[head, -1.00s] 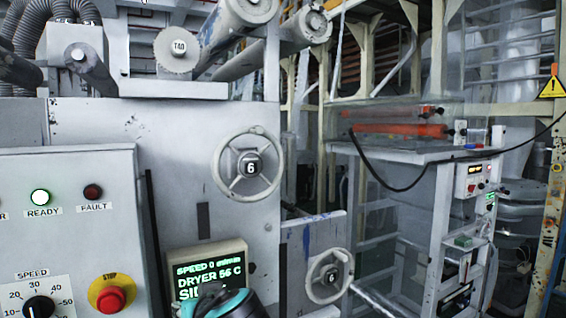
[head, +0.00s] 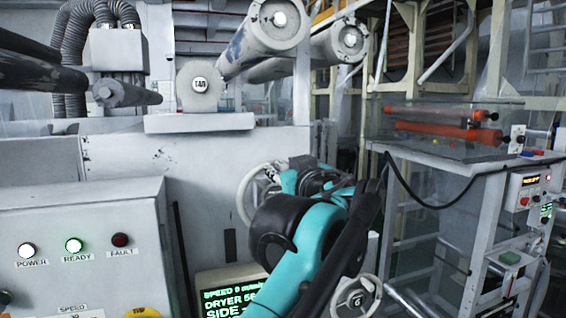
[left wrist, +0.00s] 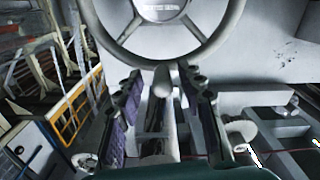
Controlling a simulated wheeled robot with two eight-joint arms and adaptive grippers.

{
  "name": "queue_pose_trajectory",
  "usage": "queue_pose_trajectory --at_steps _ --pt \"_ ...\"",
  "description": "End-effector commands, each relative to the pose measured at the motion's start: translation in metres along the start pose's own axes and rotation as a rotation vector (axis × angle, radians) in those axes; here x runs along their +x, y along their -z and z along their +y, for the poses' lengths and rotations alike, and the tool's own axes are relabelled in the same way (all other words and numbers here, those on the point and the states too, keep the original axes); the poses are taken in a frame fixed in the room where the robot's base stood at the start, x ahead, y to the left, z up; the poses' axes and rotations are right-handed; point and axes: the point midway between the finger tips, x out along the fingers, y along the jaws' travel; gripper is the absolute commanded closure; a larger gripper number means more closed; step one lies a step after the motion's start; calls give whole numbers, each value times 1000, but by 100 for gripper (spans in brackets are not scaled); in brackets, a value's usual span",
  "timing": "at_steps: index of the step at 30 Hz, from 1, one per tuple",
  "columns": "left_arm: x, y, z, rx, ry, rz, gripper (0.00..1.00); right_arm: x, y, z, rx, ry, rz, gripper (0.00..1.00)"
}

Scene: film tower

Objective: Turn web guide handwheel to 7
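The upper white handwheel (head: 243,193) is on the grey machine panel, mostly hidden behind my teal arm; its hub number is covered. A lower handwheel (head: 371,286) shows the number 6. My left gripper (head: 300,165) is in front of the upper wheel. In the left wrist view, a spoked handwheel (left wrist: 128,50) fills the top, its hub lettering too small to read. My left gripper (left wrist: 162,105) is open there, fingers apart on either side of a pale knob (left wrist: 162,80) at the wheel's rim. I cannot tell whether they touch it. My right gripper is not in view.
A control cabinet (head: 90,215) with power, ready and fault lamps stands at the left. A green-text display (head: 228,290) is partly behind my arm. Rollers (head: 265,35) are above. A bench with orange rollers (head: 435,130) and a hanging black cable is at the right.

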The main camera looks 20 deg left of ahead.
Motion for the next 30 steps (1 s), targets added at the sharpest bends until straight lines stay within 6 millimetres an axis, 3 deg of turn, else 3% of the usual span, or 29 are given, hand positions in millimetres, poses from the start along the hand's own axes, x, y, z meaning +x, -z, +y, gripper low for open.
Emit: queue_pose_trajectory --at_steps 11,16,30 --pt "10 -1 0 0 0 -1 62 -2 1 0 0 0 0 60" --pt "10 0 0 0 1 -1 100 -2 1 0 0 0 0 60" --pt "10 -1 5 55 1 -1 100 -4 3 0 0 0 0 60"
